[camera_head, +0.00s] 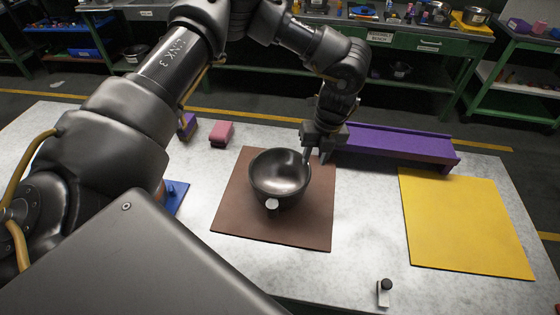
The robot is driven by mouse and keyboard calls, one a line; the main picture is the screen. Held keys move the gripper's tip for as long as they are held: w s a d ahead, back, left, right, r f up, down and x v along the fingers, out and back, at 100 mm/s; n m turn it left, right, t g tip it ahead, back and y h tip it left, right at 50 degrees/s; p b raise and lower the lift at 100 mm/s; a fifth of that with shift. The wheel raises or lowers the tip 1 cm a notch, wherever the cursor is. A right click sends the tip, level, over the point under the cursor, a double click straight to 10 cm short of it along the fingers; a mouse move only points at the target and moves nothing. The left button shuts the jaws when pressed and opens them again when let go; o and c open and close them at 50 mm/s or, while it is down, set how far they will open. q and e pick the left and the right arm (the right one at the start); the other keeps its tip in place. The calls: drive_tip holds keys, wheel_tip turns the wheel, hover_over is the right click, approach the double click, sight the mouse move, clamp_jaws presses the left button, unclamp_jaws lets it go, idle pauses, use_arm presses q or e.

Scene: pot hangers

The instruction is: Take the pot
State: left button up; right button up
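The pot (279,178) is a dark round metal bowl with a small pale knob or handle (271,205) on its near side. It stands upright on the brown mat (245,228) in the middle of the table. My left gripper (316,157) points down at the pot's far right rim. Its two fingers are apart, with a gap between them. One finger is close to the rim; I cannot tell whether it touches. My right gripper is not in view.
A purple rack (400,144) lies behind and right of my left gripper. A yellow mat (466,222) lies bare at right. A pink block (221,134) and a blue piece (176,197) are at left. A small stand (384,292) is at the front edge.

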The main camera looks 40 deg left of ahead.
sight(306, 177)
use_arm(q)
drive_tip(key=shift+s+a+f, duration=0.1)
drive_tip(key=f, duration=0.1)
drive_tip(key=f+p, duration=0.1)
drive_tip(key=f, duration=0.3)
drive_tip(key=shift+s+a+f, duration=0.2)
drive_tip(key=shift+a, duration=0.1)
drive_tip(key=shift+a+f+p, duration=0.1)
drive_tip(key=shift+f+p, duration=0.15)
drive_tip(key=shift+p, duration=0.2)
drive_tip(key=f, duration=0.1)
drive_tip(key=f+p, duration=0.1)
drive_tip(key=f, duration=0.1)
drive_tip(key=shift+a+f, duration=0.3)
drive_tip(key=shift+a, duration=0.05)
drive_tip(key=shift+f+p, duration=0.3)
drive_tip(key=shift+f, duration=0.25)
clamp_jaws()
